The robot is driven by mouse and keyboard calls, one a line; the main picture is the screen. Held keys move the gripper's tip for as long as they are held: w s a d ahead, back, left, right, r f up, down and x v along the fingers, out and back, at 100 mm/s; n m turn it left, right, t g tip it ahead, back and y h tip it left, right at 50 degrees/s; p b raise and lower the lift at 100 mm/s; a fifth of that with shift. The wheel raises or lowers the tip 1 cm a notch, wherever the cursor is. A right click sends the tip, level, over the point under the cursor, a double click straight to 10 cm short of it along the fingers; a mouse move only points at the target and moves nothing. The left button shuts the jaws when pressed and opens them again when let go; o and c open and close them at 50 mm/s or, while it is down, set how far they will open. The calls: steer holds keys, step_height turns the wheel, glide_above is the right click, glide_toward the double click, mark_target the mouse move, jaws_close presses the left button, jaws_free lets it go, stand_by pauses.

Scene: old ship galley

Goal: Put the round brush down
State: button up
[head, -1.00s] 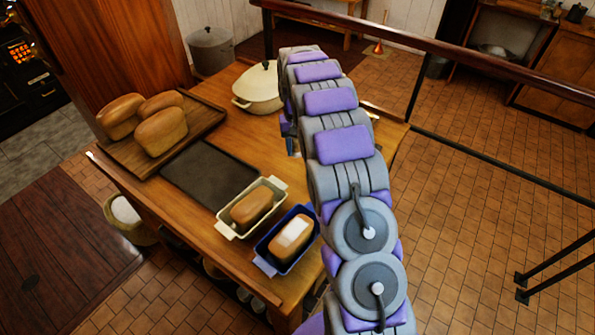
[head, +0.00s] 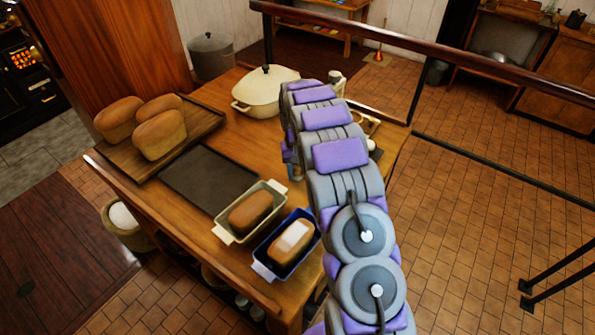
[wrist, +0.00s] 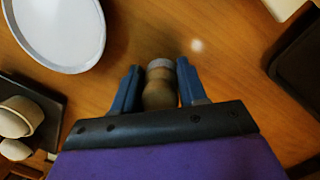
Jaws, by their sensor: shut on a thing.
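The round brush (wrist: 160,88) is between the two blue fingers of my gripper (wrist: 157,72) in the wrist view. It has a rounded wooden body and a paler, greyish end. My gripper is shut on it, with the wooden tabletop (wrist: 225,65) beneath. I cannot tell whether the brush touches the wood. In the head view, my arm reaches over the right part of the table (head: 225,160) and hides the brush. Only a small part of my gripper (head: 291,166) shows at the arm's left side.
The wrist view shows a white rounded dish (wrist: 62,28) at upper left and a dark tray (wrist: 302,62) at right. In the head view, a cream casserole (head: 262,95), a dark baking sheet (head: 207,177), a bread board (head: 190,140) and two loaf tins (head: 230,238) crowd the table.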

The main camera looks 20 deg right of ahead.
steer(key=o, duration=1)
steer(key=shift+r, duration=0.1)
steer(key=r+p, duration=0.1)
steer(key=r, duration=0.3)
steer(key=w+r+p, duration=0.1)
steer(key=r, duration=0.3)
steer(key=r+p, duration=0.1)
steer(key=r, duration=0.2)
steer(key=shift+w+d+r, duration=0.1)
steer(key=shift+w+r, duration=0.2)
steer(key=shift+r, duration=0.1)
steer(key=shift+s+r, duration=0.15)
steer(key=shift+r, duration=0.1)
steer(key=s+a+r+n, duration=0.1)
steer(key=s+a+r, duration=0.4)
steer(key=s, duration=0.5)
steer(key=s+a+r, duration=0.3)
steer(key=s+r, duration=0.5)
steer(key=s, duration=0.2)
steer(key=s+a, duration=0.1)
steer(key=s, duration=0.8)
steer(key=s+a+f+n, duration=0.1)
steer(key=s+a, duration=0.1)
steer(key=s, duration=0.6)
steer(key=s+a+f+n, duration=0.1)
steer(key=s+a, duration=0.1)
steer(key=s, duration=0.7)
steer(key=shift+s, duration=0.35)
